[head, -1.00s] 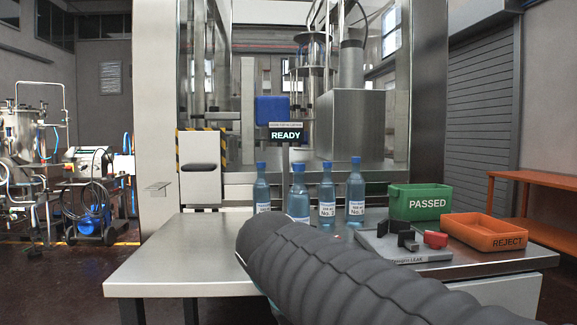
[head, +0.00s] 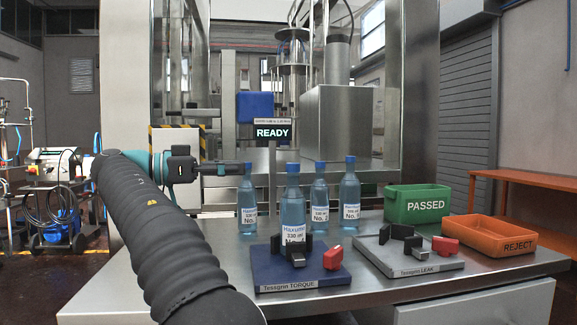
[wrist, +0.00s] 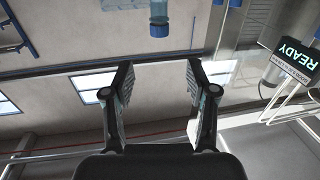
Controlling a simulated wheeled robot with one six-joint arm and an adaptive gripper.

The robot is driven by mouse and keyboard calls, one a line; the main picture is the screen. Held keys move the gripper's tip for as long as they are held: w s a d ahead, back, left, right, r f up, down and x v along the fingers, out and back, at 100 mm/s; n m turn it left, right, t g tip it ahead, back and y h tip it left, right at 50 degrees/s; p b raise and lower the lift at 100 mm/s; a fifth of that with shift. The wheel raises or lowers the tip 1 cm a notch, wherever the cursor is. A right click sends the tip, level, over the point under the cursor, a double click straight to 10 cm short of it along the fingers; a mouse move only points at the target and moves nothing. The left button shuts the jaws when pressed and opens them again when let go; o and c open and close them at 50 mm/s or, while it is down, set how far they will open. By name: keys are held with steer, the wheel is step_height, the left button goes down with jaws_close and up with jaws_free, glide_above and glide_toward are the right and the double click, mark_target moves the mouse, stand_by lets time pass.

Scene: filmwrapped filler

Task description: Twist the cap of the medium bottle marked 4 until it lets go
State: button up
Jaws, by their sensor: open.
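A blue-capped bottle (head: 293,209) stands upright in the dark blue torque fixture (head: 308,285); its label number is hidden by the clamp, so I cannot tell if it is number 4. Similar bottles stand behind it, at left (head: 247,203), middle (head: 320,199) and right (head: 350,200). My gripper (head: 240,168) points right at about cap height in the head view, left of the fixture bottle. In the wrist view my gripper (wrist: 160,72) is open with nothing between the fingers. A blue cap (wrist: 159,31) on a bottle shows beyond them, near the top edge.
A grey leak fixture (head: 433,267), a green PASSED bin (head: 415,190) and an orange REJECT bin (head: 484,222) stand at right. A READY display (head: 272,133) is behind the bottles. The steel table (head: 215,262) is clear at left front.

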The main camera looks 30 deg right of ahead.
mark_target(293, 164)
steer(key=d, duration=0.4)
steer(key=s+d, duration=0.1)
steer(key=d, duration=0.4)
steer(key=d+b, duration=0.1)
steer(key=d, duration=0.3)
steer(key=shift+s+d, duration=0.25)
steer(key=shift+s, duration=0.05)
jaws_close()
